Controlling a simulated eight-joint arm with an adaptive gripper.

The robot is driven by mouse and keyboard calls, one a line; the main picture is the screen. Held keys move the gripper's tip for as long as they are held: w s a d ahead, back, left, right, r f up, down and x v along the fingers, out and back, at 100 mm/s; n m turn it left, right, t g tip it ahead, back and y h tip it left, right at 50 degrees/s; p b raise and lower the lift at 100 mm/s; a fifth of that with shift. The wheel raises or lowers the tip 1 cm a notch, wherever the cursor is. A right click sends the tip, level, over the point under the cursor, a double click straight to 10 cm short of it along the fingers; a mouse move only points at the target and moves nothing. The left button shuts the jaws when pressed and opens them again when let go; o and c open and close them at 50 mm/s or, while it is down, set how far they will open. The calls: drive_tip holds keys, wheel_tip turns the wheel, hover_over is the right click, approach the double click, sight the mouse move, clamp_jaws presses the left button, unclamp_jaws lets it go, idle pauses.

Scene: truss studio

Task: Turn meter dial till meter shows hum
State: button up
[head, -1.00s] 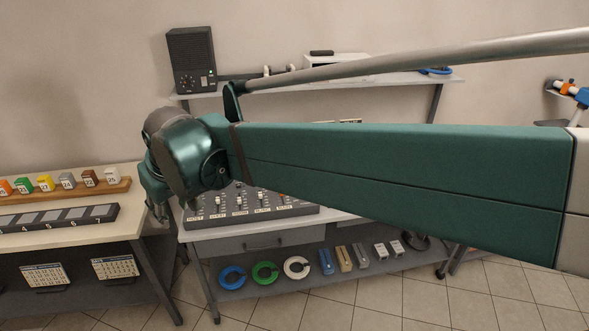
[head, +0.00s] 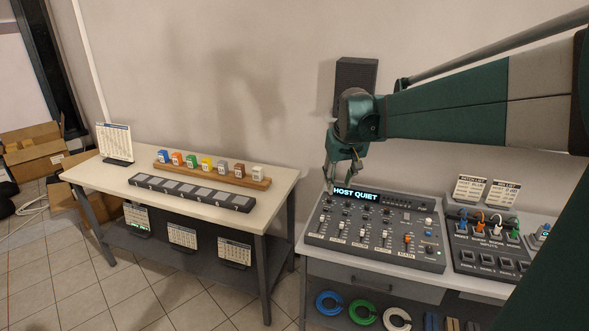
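The mixing console (head: 345,258) stands on the bench, with several knobs and sliders. Its lit display (head: 357,194) at the back reads "HOST QUIET". Small round knobs sit on the panel, one of them pale with a blue tint (head: 429,223) at the right. No readable label tells which knob is the meter dial. My gripper (head: 329,187) points down near the left end of the display, seemingly above or behind the console's back left corner. Its fingers are small and dark here, and I cannot tell whether they are open. I see nothing held in it.
A dark speaker (head: 354,80) is behind my arm. A table (head: 100,172) with coloured blocks on a rack (head: 256,184) stands left, across a floor gap.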

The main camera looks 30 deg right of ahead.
drive_tip(key=w+d+f+m+g, duration=0.1)
drive_tip(key=w+d+f, duration=0.1)
drive_tip(key=d, duration=0.5)
drive_tip(key=w+d+f, duration=0.2)
drive_tip(key=d, duration=0.5)
drive_tip(key=m+g+y+p, duration=0.2)
drive_tip(key=m, duration=0.1)
hover_over(429, 220)
drive_tip(key=f, duration=2.1)
drive_tip(key=shift+w+a+f, duration=0.1)
drive_tip(key=shift+w+f, duration=0.15)
drive_tip(key=shift+f, duration=0.15)
drive_tip(key=shift+s+d+f, duration=0.15)
drive_tip(key=shift+d+f, duration=0.05)
drive_tip(key=shift+f, duration=0.1)
drive_tip(key=shift+f+b, duration=0.35)
drive_tip(key=shift+f, duration=3.4)
drive_tip(key=shift+c, duration=0.2)
